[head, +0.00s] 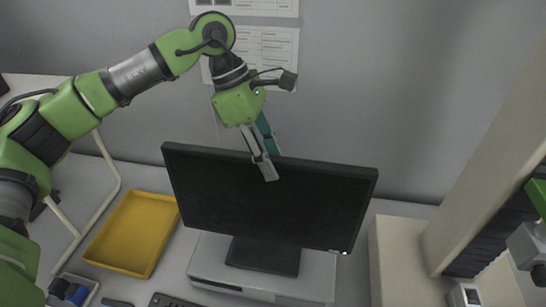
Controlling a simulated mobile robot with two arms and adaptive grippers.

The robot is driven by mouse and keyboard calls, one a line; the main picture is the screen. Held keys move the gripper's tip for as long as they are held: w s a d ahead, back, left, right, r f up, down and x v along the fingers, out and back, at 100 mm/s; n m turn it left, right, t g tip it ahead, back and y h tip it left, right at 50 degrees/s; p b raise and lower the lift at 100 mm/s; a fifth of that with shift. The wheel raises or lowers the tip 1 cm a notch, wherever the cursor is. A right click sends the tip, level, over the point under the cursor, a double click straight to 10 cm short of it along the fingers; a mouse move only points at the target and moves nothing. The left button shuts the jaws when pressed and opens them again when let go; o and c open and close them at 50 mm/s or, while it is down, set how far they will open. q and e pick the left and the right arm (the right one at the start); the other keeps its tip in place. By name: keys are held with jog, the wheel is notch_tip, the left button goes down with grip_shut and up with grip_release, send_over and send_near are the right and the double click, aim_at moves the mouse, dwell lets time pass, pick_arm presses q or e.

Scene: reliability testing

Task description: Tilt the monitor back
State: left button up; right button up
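The black monitor (315,209) stands in the middle of the head view, its dark screen facing me, on a black stand foot (263,256). The foot rests on a flat light-grey box (210,266). Whether the fingers press on the monitor cannot be told. Only a piece of my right arm shows at the right edge; its fingers are not seen.
A yellow tray (106,247) lies empty left of the monitor. A keyboard (172,301) shows at the bottom edge. A beige cabinet (401,257) stands to the right. Papers (265,50) hang on the grey wall behind. Some bare desk shows between tray and monitor.

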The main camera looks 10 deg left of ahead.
pick_arm(q)
jog(key=shift+d+f, duration=0.3)
jog(key=shift+f, duration=0.35)
grip_shut()
jog(key=shift+w+f+b, duration=0.1)
jog(key=shift+w+b, duration=0.05)
jog(key=shift+b, duration=0.3)
jog(key=shift+w+b, duration=0.25)
jog(key=shift+b, duration=0.05)
jog(key=shift+w+r, duration=0.1)
jog(key=shift+r, duration=0.2)
